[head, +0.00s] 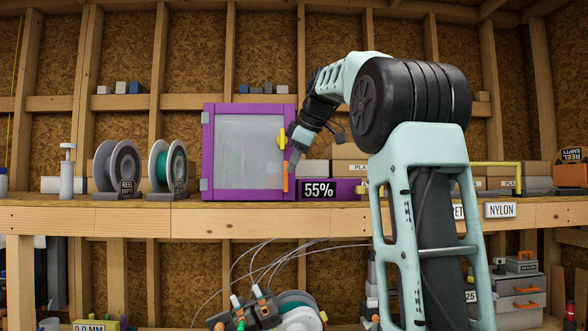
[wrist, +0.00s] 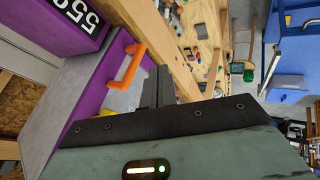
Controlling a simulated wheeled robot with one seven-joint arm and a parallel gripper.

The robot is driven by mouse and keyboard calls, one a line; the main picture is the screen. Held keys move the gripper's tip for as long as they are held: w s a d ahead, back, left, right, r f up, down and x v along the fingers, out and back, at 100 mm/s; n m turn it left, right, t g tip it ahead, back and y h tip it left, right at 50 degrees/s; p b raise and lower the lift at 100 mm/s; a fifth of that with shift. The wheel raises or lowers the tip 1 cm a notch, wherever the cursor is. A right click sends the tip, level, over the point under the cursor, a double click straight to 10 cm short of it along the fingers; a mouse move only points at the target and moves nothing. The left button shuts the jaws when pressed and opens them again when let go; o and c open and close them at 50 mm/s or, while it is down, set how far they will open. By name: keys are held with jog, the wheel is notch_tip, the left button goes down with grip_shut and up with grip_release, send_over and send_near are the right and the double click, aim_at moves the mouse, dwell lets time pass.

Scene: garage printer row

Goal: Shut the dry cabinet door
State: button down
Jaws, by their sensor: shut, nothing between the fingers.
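The dry cabinet (head: 248,107) stands on the wooden shelf, left of centre in the head view. Its door is a purple frame around a cloudy pane (head: 249,150), with grey hinges on the left. A yellow latch (head: 282,139) and an orange handle (head: 285,177) are on the right edge. The orange handle also shows in the wrist view (wrist: 127,68). My gripper (head: 293,160) is at the door's right edge, close to the handle. In the wrist view its dark fingers (wrist: 158,84) are together and empty, beside the handle. I cannot tell whether they touch the door or whether it is flush.
A purple panel reading 55% (head: 330,189) is right of the door, with boxes (head: 349,168) above and behind it. Two filament reels (head: 118,170) stand to the left on the shelf (head: 130,220). A white pump bottle (head: 67,172) is farther left.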

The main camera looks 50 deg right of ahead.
jog(key=v, duration=0.8)
jog(key=shift+b, duration=0.3)
jog(key=shift+d+r, duration=0.1)
jog(key=shift+d, duration=0.05)
jog(key=w+a+f+g+y+b, duration=0.1)
jog(key=w+a+f+y+b, duration=0.1)
jog(key=w+a+f, duration=0.4)
jog(key=w+a+f+y+b, duration=0.1)
jog(key=w+a+f, duration=0.3)
jog(key=a+f, duration=0.35)
jog(key=a+f+g+y+b, duration=0.1)
jog(key=a+f+g+b, duration=0.2)
jog(key=a+f, duration=1.45)
jog(key=s+a+f+n+g+b, duration=0.1)
jog(key=s+a+f+g+b, duration=0.15)
jog(key=s+a+f, duration=1.1)
jog(key=s+a+f+n+h+b, duration=0.1)
jog(key=s+a+f+b, duration=0.1)
jog(key=s+f, duration=1.1)
jog(key=shift+s+a+f+g, duration=0.2)
jog(key=shift+a+f+g, duration=0.15)
jog(key=shift+f, duration=0.3)
